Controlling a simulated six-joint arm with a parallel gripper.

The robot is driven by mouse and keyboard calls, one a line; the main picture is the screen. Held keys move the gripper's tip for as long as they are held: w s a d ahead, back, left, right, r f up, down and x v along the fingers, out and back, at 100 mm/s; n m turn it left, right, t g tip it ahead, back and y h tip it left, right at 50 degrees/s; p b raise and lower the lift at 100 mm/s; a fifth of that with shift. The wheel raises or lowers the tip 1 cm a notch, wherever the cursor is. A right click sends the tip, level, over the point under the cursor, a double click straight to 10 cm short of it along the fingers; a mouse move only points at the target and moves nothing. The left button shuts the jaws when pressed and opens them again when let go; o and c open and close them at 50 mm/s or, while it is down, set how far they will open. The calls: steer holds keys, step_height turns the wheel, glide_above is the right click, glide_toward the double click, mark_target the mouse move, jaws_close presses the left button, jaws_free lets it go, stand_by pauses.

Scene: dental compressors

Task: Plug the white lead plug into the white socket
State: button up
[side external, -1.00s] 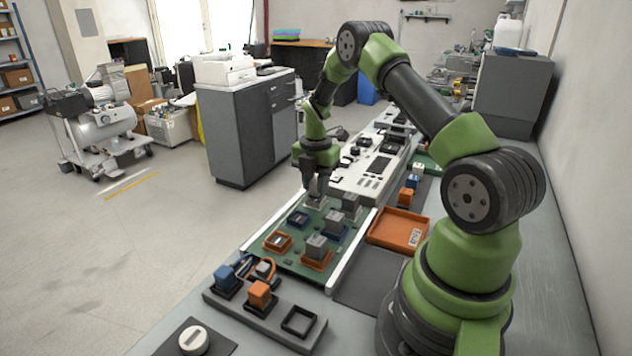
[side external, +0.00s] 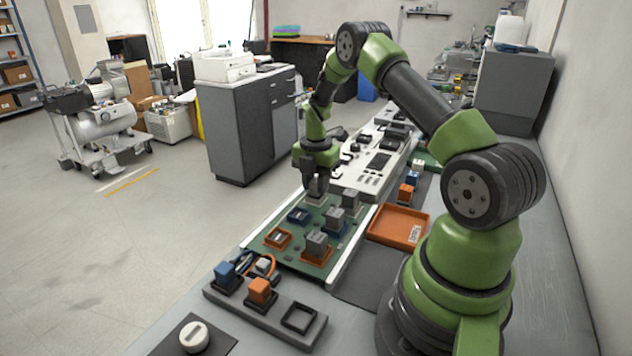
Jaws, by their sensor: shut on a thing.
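My gripper (side external: 317,182) points down over the far left part of the green board (side external: 284,255). It is shut on a small pale grey-white block, which I take to be the white lead plug (side external: 317,187). The fingers partly hide the plug. The white socket cannot be made out clearly; the board under the plug is mostly hidden by the gripper and plug. I cannot tell whether the plug touches the board or is seated in anything.
The board also carries a blue frame (side external: 298,215), an orange frame (side external: 277,239) and grey blocks (side external: 317,243). In front is a grey rack (side external: 262,318) with blue and orange plugs and an empty black frame (side external: 298,318). An orange tray (side external: 397,228) lies right.

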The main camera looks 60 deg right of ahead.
steer(key=shift+f, duration=0.3)
steer(key=o, duration=1.3)
steer(key=shift+r, duration=3.5)
